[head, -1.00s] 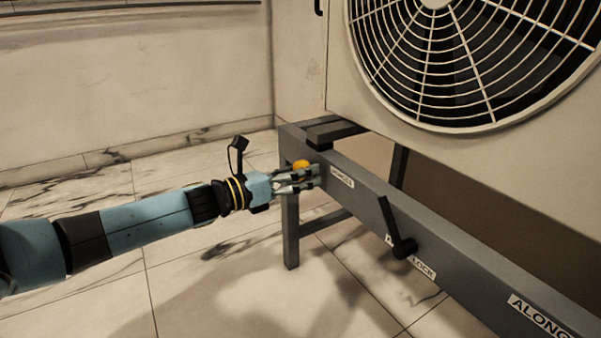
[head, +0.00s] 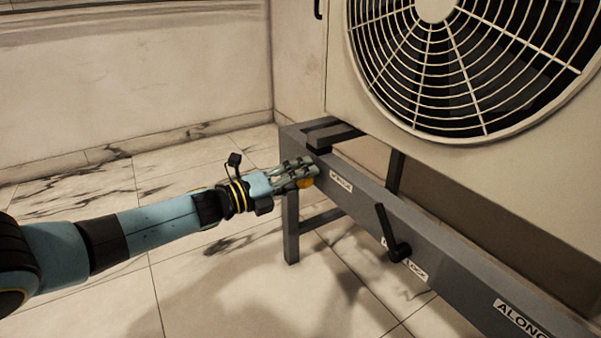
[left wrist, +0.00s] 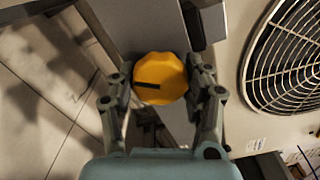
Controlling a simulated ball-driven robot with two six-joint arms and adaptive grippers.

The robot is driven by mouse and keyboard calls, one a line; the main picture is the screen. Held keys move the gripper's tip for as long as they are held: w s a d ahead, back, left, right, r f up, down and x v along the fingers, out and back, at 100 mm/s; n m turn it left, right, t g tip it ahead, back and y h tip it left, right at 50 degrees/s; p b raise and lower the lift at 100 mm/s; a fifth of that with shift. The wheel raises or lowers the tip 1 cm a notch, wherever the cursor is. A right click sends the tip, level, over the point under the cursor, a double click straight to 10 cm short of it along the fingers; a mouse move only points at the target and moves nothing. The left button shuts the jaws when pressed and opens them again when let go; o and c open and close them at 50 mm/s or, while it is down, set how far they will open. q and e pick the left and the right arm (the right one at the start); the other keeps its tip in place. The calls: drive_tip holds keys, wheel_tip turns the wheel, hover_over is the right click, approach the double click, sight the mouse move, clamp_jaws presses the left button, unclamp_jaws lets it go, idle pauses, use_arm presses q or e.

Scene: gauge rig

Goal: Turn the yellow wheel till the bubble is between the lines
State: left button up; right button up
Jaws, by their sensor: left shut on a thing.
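The yellow wheel (left wrist: 160,78) is on the grey frame's end. In the left wrist view it is a scalloped knob with a dark bar mark, between my left gripper's fingers. In the head view the wheel (head: 305,183) is mostly hidden by the fingers. My left gripper (head: 310,172) is shut on the wheel, and it also shows in the left wrist view (left wrist: 163,92). No bubble or lines can be made out. My right gripper is in neither view.
The grey frame rail (head: 450,275) carries labels and a black lever (head: 393,235). A large unit with a round fan grille (head: 465,60) stands above it. The tiled floor (head: 220,290) before the rail is clear.

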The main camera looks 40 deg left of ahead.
use_arm(q)
drive_tip(key=n+p, duration=0.1)
drive_tip(key=n, duration=0.4)
drive_tip(key=shift+n+p, duration=0.4)
drive_tip(key=n+p, duration=0.1)
drive_tip(key=n, duration=0.4)
drive_tip(key=shift+p, duration=0.3)
drive_tip(key=shift+n+p, duration=0.3)
drive_tip(key=shift+n, duration=0.9)
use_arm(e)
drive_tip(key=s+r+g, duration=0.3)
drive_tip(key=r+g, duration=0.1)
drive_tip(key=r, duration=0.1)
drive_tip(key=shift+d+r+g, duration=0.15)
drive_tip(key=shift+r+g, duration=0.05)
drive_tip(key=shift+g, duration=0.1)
use_arm(q)
drive_tip(key=shift+f+n, duration=0.1)
drive_tip(key=shift+n, duration=0.2)
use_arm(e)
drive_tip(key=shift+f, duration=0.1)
use_arm(q)
drive_tip(key=o, duration=1.2)
drive_tip(key=shift+c, duration=0.2)
drive_tip(key=shift+s, duration=0.1)
drive_tip(key=v, duration=1.2)
